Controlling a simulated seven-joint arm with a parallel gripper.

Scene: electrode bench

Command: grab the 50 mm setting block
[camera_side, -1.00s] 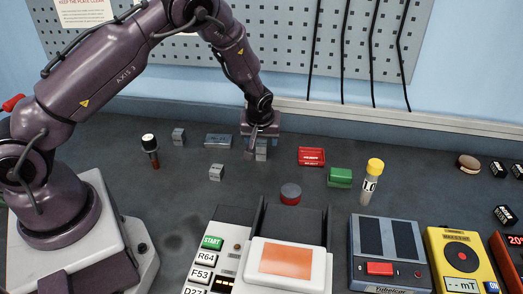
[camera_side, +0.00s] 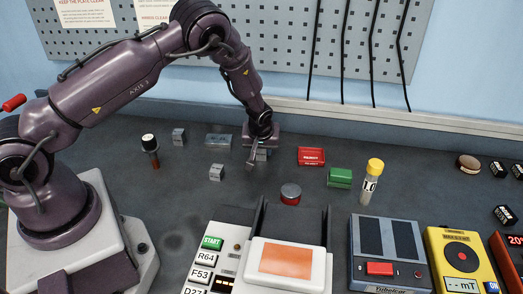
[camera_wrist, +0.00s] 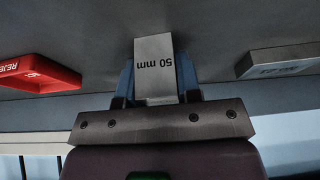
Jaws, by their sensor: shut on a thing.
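The 50 mm setting block (camera_wrist: 154,48) is a grey metal block with "50 mm" on its face, upside down in the wrist view. My gripper (camera_wrist: 157,84) has its blue fingers closed on both sides of it. In the side view my gripper (camera_side: 256,157) points down at the back middle of the bench, with the block (camera_side: 262,155) partly hidden between its fingers. I cannot tell whether the block touches the bench.
A red reject tray (camera_side: 311,156) and green block (camera_side: 339,178) lie to the right. Small metal blocks (camera_side: 217,173) (camera_side: 179,137) and a flat metal block (camera_side: 218,140) lie left. A yellow-capped vial (camera_side: 370,185) stands right. Instruments fill the front.

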